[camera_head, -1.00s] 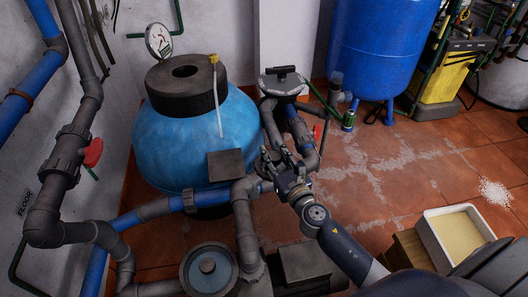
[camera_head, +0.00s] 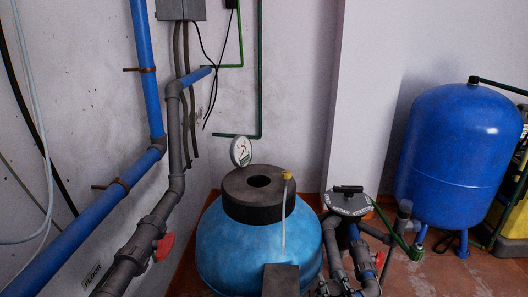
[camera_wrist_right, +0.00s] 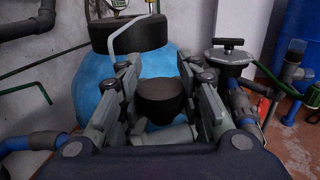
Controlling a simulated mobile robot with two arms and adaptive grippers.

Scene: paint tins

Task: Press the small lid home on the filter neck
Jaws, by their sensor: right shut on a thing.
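The filter is a round blue tank (camera_head: 225,240) with a wide dark neck (camera_head: 262,205). A round hole (camera_head: 259,181) is open in the top of the neck, with no lid in it. My right gripper (camera_head: 328,288) is at the bottom edge of the head view, low and right of the tank, mostly cut off. In the right wrist view, my right gripper (camera_wrist_right: 159,75) is shut on a small dark round lid (camera_wrist_right: 160,98). The neck also shows behind it (camera_wrist_right: 130,35), apart from the lid. My left gripper is not in view.
A pressure gauge (camera_head: 241,151) stands behind the neck, and a yellow-topped pale tube (camera_head: 284,220) hangs over its front. A grey lidded housing (camera_head: 348,203) with pipes is to the right. Wall pipes (camera_head: 150,226) with a red valve handle run at left.

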